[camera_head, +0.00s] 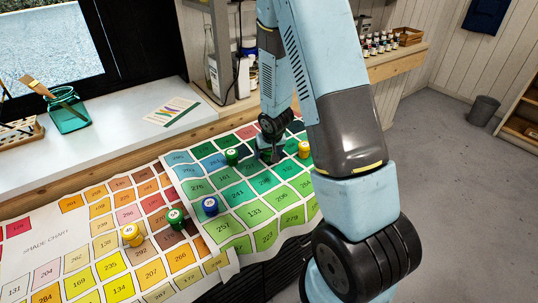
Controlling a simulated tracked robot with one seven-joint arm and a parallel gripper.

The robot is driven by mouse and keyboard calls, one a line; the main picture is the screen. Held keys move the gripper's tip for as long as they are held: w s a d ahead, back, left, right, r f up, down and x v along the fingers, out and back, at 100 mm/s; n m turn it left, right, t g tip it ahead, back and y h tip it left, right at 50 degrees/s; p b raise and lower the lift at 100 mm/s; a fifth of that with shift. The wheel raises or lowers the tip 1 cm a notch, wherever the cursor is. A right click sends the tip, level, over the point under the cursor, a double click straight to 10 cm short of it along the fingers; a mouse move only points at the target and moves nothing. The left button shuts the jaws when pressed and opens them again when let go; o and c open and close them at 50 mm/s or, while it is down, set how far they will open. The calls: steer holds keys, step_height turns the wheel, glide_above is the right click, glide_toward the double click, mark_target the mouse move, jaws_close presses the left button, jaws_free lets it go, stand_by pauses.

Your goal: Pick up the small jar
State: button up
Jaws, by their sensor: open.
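Several small jars with pale lids stand on a printed shade chart (60,230). They are a green jar (232,157) and a yellow jar (304,150) near the back, a blue jar (210,206) in the middle, and another green jar (175,218) and yellow jar (132,236) nearer the front. Which one the task means I cannot tell. My gripper (268,148) points down over the green squares, between the back green jar and the back yellow jar. It is open. Its fingertips are dark and small, and what lies between or under them is unclear.
A white counter (105,150) behind holds a teal glass with brushes (68,113) and a colour card (172,111). A shelf (395,64) at the back carries several small bottles (378,44). A grey bin (483,110) stands on open floor at right.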

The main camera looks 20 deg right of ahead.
steer(key=c, duration=1.1)
